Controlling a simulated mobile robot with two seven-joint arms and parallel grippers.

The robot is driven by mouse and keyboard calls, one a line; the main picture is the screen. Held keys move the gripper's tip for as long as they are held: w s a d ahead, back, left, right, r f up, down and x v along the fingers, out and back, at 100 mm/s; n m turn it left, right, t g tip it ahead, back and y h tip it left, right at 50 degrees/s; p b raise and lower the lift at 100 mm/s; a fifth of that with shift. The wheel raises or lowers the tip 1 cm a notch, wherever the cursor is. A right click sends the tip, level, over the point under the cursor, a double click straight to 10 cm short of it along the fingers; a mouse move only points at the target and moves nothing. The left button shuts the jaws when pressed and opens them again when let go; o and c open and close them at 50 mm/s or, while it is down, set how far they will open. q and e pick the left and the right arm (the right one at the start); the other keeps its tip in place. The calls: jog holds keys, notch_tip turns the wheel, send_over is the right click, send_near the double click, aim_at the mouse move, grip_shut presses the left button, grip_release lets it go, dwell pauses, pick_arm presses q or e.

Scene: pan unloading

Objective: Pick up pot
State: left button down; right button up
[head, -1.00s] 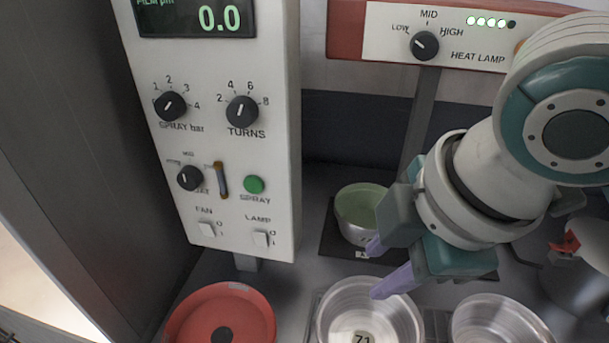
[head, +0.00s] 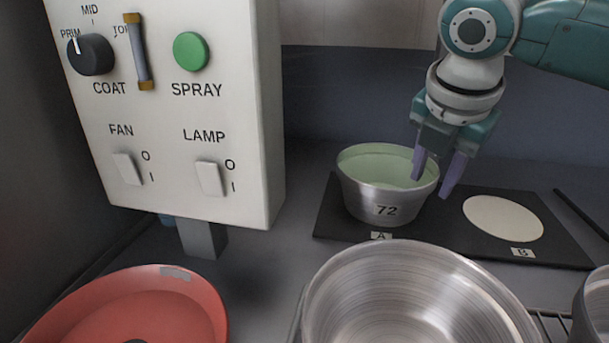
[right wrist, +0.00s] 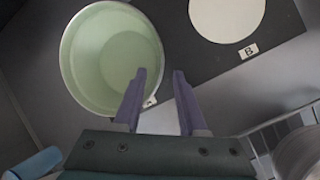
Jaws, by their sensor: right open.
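A metal pot marked 72 (head: 388,207) with a pale green inside stands upright on spot A of a black mat (head: 478,223). It also shows in the right wrist view (right wrist: 108,60). My right gripper (head: 432,187) is open at the pot's right rim, fingers pointing down. In the head view the left finger is over the rim's inner side and the right finger is outside. In the right wrist view the fingertips (right wrist: 159,71) lie to either side of the pot's edge. I cannot tell whether they touch it. My left gripper is not in view.
A cream disc (head: 503,218) marks empty spot B. A large metal pot (head: 400,262) stands in front, with another (head: 596,305) at the right edge. A red bowl (head: 190,300) is at lower left. A white control panel (head: 235,110) stands left of the mat.

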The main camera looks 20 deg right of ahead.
aim_at(425, 198)
jog(key=b+x, duration=0.1)
jog(key=x, duration=0.5)
jog(key=shift+w+d+f, duration=0.1)
grip_shut()
dwell(1.3)
